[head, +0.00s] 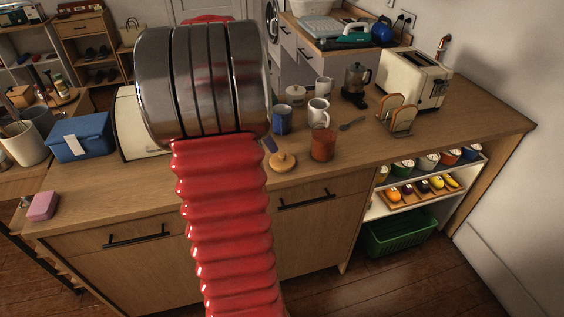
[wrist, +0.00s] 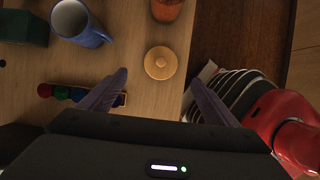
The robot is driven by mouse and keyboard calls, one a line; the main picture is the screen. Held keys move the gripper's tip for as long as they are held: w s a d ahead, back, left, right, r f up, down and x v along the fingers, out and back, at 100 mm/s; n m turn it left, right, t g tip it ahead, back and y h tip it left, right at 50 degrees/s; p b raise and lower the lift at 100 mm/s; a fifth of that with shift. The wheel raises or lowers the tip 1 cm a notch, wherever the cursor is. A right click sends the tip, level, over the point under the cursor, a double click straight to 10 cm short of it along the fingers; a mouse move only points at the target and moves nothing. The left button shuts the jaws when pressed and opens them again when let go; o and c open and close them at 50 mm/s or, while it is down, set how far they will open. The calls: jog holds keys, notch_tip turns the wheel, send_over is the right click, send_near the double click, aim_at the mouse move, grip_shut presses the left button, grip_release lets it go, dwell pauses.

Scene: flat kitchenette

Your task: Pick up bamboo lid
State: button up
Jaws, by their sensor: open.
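The bamboo lid (head: 282,161), a small round tan disc with a knob, lies flat near the front edge of the wooden counter (head: 480,118). It also shows in the wrist view (wrist: 160,63), just ahead of my fingertips and between their lines. My gripper (wrist: 158,82) is open and empty, with one dark finger on each side. In the head view my arm hides most of the gripper; only a bit of one finger shows beside the lid.
A terracotta pot (head: 323,145) stands just right of the lid. A blue mug (head: 281,121) and a white mug (head: 318,112) stand behind. In the wrist view, a strip with coloured pieces (wrist: 62,92) lies left of my gripper. The counter's front edge is close to the lid.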

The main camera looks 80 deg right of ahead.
aim_at(280, 155)
jog(key=shift+x, duration=3.15)
jog(key=shift+x, duration=2.55)
jog(key=shift+c, duration=0.5)
jog(key=c, duration=1)
